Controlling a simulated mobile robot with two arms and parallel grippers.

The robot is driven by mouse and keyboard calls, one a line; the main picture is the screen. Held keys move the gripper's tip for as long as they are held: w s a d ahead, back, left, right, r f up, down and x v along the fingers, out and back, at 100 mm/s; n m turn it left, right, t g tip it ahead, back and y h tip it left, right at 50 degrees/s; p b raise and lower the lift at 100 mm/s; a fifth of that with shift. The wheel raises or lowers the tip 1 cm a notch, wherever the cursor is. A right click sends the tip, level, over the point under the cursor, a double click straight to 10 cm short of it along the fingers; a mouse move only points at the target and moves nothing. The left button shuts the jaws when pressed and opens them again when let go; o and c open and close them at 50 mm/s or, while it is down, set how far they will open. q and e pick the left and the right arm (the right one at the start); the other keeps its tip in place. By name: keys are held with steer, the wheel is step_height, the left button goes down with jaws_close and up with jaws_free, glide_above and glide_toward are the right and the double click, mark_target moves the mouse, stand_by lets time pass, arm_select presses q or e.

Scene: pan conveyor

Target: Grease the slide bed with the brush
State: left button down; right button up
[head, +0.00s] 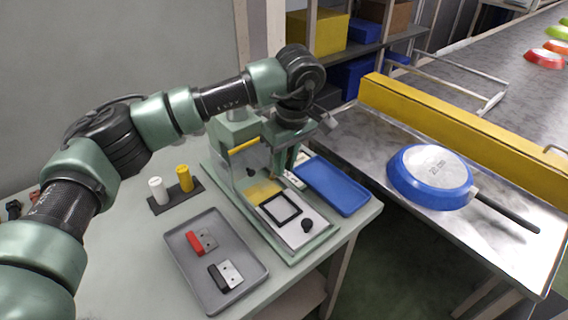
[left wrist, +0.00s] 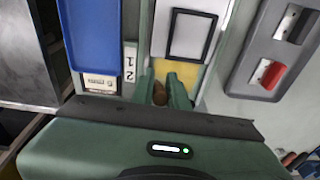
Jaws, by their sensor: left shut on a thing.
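My left gripper (head: 280,172) reaches down at the machine on the table, over the far part of its slide bed (head: 262,190), which is yellow there. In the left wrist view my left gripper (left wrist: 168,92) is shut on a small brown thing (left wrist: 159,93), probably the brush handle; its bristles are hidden. The yellow bed (left wrist: 191,77) shows right beside the fingers. Nearer on the bed lies a pale plate with a black square frame (head: 281,209) and a black knob (head: 307,225). Whether the brush touches the bed cannot be told. My right gripper is out of view.
A blue tray (head: 318,190) lies right of the machine. A grey tray (head: 188,269) with red- and black-handled pieces lies in front-left. White and yellow bottles (head: 184,178) stand in a dark holder. A blue pan (head: 429,171) sits upside down on the metal table.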

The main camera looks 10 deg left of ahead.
arm_select(q)
steer(key=shift+s+d, duration=0.3)
steer(key=shift+s, duration=0.15)
steer(key=shift+d+f, duration=0.1)
steer(key=shift+d, duration=0.05)
step_height(320, 180, up, 5)
steer(key=p, duration=0.2)
steer(key=shift+d+p, duration=0.15)
steer(key=shift+p, duration=0.25)
step_height(320, 180, up, 4)
steer(key=p, duration=0.3)
glide_above(288, 156)
steer(key=shift+a, duration=0.25)
steer(key=shift+s+d+b, duration=0.1)
steer(key=shift+d+b, duration=0.2)
